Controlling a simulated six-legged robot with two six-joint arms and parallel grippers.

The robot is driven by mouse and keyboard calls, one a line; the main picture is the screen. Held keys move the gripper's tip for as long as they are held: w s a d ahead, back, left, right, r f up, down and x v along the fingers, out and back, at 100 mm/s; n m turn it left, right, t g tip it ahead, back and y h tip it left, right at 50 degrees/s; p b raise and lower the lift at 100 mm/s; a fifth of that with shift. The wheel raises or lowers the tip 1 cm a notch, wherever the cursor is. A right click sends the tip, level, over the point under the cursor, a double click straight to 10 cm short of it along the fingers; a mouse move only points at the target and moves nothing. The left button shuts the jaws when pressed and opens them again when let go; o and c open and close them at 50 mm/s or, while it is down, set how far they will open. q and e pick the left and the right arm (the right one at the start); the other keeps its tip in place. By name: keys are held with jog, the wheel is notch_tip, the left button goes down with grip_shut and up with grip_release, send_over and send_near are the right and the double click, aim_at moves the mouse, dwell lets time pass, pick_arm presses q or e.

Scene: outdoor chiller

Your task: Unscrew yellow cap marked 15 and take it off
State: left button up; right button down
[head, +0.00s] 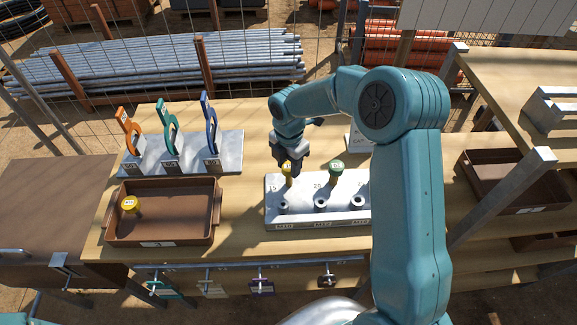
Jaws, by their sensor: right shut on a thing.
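My right gripper (290,163) comes down from above and is shut on a yellow cap (287,172) at the back left of a pale metal block (318,222). Its fingers hide part of the cap, and I cannot tell whether the cap is still seated in the block. A small mark that looks like 15 is beside it on the block. Another yellow-topped cap (130,203) lies in the brown tray (190,240) at the left. My left gripper is not in view.
Several rings form the front row of the block. An upright rack (232,165) holds orange, teal and blue handled gauges at the back left. Bare wood lies between tray and block.

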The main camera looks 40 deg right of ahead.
aim_at(289, 166)
jog(key=shift+r, duration=0.25)
jog(key=shift+r+p, duration=0.35)
jog(key=shift+p, duration=0.05)
jog(key=shift+r, duration=0.25)
notch_tip(289, 166, up, 2)
jog(key=shift+r+p, duration=0.1)
jog(key=shift+p, duration=0.8)
jog(key=shift+r, duration=0.75)
